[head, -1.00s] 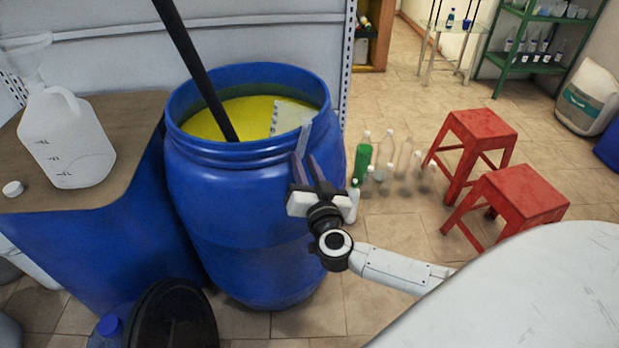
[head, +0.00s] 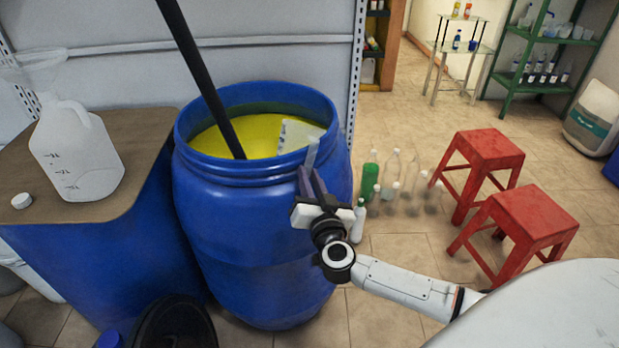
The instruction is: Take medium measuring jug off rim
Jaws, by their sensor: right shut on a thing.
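The translucent measuring jug (head: 294,135) shows at the right side of the rim of the open blue drum (head: 255,225), against yellow liquid (head: 262,130). Its light grey handle (head: 312,152) stands at the rim, on the near right side. My right gripper (head: 311,177) is at the outside of the drum's right wall, fingers pointing up, shut on the jug's handle. The lower part of the jug is hidden behind the rim, so I cannot tell whether it still touches the rim. My left gripper is not in view.
A black pole (head: 200,75) leans in the drum. A white jug (head: 75,155) and white cap (head: 21,201) sit on a brown-topped blue stand at left. Several bottles (head: 370,180) stand on the floor right of the drum, near two red stools (head: 488,160).

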